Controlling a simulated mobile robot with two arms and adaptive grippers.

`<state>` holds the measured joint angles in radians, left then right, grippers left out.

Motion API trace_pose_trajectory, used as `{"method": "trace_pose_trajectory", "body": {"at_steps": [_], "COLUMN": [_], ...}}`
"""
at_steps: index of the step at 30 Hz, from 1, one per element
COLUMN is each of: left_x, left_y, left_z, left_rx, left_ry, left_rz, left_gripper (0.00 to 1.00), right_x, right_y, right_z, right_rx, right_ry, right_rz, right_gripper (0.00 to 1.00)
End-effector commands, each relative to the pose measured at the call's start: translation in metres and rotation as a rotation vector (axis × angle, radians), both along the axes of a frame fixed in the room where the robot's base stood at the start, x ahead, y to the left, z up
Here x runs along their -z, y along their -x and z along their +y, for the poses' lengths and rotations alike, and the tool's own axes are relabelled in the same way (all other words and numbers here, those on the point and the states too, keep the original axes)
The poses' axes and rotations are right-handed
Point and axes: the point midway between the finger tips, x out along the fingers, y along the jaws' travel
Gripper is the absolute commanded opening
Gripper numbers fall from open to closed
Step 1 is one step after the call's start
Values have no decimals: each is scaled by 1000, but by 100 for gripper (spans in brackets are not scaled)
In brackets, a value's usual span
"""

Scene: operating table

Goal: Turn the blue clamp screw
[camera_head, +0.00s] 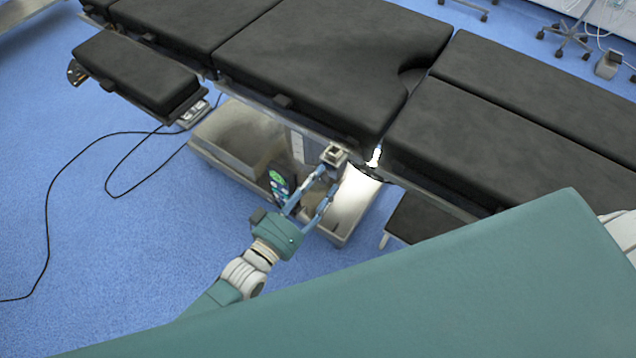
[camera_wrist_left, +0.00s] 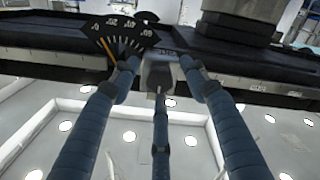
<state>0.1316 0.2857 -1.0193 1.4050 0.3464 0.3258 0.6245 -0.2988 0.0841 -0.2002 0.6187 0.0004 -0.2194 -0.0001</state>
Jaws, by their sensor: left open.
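A small grey clamp block (camera_head: 334,154) sits on the side rail of the operating table. It also shows in the left wrist view (camera_wrist_left: 158,73), centred under the dark rail. My left gripper (camera_head: 329,179) is just below and in front of this block, with blue fingers spread apart. In the left wrist view the fingertips (camera_wrist_left: 159,66) stand on either side of the block. A thin blue rod (camera_wrist_left: 160,130) runs up the middle towards the block. I cannot tell whether it is the clamp screw or a further finger. My right gripper is not in view.
The black-padded operating table (camera_head: 335,55) lies above, with its metal base (camera_head: 235,140) below. A dial with a needle (camera_wrist_left: 122,36) is beside the block. A hand control with green display (camera_head: 279,180) hangs near the fingers. A black cable (camera_head: 110,185) lies on the blue floor.

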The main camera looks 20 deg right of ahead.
Motion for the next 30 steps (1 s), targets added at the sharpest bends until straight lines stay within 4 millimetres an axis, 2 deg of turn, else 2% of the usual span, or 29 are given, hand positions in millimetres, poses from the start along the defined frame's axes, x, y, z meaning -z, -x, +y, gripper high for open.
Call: {"method": "trace_pose_trajectory", "body": {"at_steps": [5, 12, 18, 24, 30], "left_x": [1, 2, 2, 1, 1], "left_y": [14, 46, 66, 73, 73], "left_z": [18, 59, 84, 94, 94], "left_rx": [-1, 0, 0, 0, 0], "left_ry": [-3, -5, -4, -3, -2], "left_rz": [2, 4, 5, 3, 3], "left_gripper": [45, 45, 45, 45, 45], "right_x": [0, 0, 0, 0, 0], "right_y": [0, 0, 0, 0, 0], "right_z": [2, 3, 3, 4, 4], "right_rx": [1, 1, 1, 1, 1], "right_ry": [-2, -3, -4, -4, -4], "right_rz": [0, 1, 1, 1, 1], "right_gripper": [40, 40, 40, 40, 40]}}
